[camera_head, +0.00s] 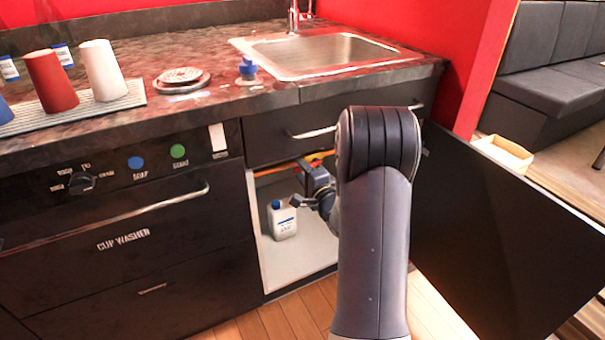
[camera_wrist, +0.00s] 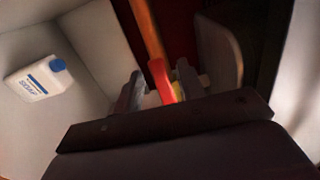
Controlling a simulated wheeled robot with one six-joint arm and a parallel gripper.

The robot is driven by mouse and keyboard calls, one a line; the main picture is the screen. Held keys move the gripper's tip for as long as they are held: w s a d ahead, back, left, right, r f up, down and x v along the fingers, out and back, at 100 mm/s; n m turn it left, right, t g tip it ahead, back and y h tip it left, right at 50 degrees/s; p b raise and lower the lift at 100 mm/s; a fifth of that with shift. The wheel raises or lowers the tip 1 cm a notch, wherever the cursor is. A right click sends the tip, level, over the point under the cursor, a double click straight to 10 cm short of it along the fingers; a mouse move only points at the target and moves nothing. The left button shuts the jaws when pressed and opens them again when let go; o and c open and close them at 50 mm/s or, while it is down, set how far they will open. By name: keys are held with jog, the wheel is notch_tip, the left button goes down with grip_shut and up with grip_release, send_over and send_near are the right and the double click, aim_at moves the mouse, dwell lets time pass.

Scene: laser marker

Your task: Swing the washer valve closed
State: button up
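The washer valve shows under the sink in the wrist view, with a red lever (camera_wrist: 161,82) and a copper-orange pipe (camera_wrist: 147,28) running up from it. My gripper (camera_wrist: 160,86) is inside the open cabinet, its two fingers apart on either side of the red lever. A gap shows beside the left finger; contact on the right is unclear. The lever's full angle is hidden.
A white bottle with a blue cap (camera_head: 282,221) stands on the cabinet floor, left of my gripper; it also shows in the wrist view (camera_wrist: 38,78). The dark cabinet door (camera_head: 500,240) is swung open to the right. The drawer (camera_head: 290,132) is above the opening.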

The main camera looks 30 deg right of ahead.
jog(key=shift+c, duration=0.6)
grip_shut()
